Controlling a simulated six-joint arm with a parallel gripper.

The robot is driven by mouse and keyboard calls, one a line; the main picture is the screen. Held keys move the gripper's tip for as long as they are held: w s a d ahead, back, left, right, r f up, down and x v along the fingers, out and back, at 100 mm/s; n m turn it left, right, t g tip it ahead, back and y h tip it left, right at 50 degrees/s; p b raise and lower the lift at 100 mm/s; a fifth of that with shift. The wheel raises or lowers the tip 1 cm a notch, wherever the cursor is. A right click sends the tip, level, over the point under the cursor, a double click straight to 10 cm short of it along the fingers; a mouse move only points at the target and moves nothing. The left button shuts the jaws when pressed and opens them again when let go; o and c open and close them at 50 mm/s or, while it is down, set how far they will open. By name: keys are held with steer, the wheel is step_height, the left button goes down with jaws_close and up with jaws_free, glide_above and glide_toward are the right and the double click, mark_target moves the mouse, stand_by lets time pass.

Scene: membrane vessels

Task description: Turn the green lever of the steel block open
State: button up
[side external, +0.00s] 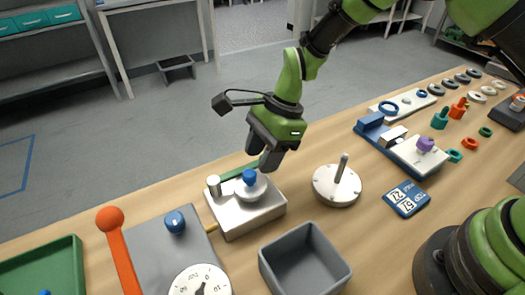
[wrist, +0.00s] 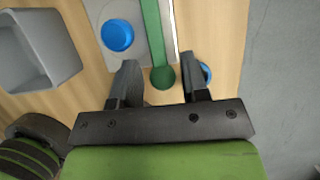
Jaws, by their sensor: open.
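The steel block (side external: 245,216) stands on the table and carries a blue knob (side external: 250,177) on a round silver base. Its green lever (side external: 238,172) lies along the far side of the block. In the wrist view the lever (wrist: 153,35) is a long green bar with a rounded end, and the block's blue knob (wrist: 117,35) is left of it. My gripper (side external: 262,158) is above the lever's right end, with its fingers pointing down. In the wrist view the open gripper (wrist: 160,76) has the lever's rounded end between its fingers; I cannot tell whether they touch it.
A grey bin (side external: 304,260) stands in front of the block. A round disc with an upright peg (side external: 337,184) is to its right. A grey panel with a dial (side external: 200,281) and an orange-knobbed lever (side external: 113,235) are to the left. A blue part (wrist: 206,72) is partly hidden by the right finger.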

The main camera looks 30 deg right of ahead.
jaws_close()
steer(key=shift+w, duration=0.1)
steer(key=shift+w+a+n+g, duration=0.2)
steer(key=shift+w+n+g, duration=0.3)
steer(key=shift+w+n, duration=0.85)
steer(key=shift+w+a+n+g+h, duration=0.15)
steer(key=shift+w+a+n+g, duration=0.15)
steer(key=shift+w+n, duration=0.35)
steer(key=shift+w+a+n+g+h, duration=0.15)
steer(key=shift+w+n+g, duration=0.15)
steer(key=shift+n, duration=0.6)
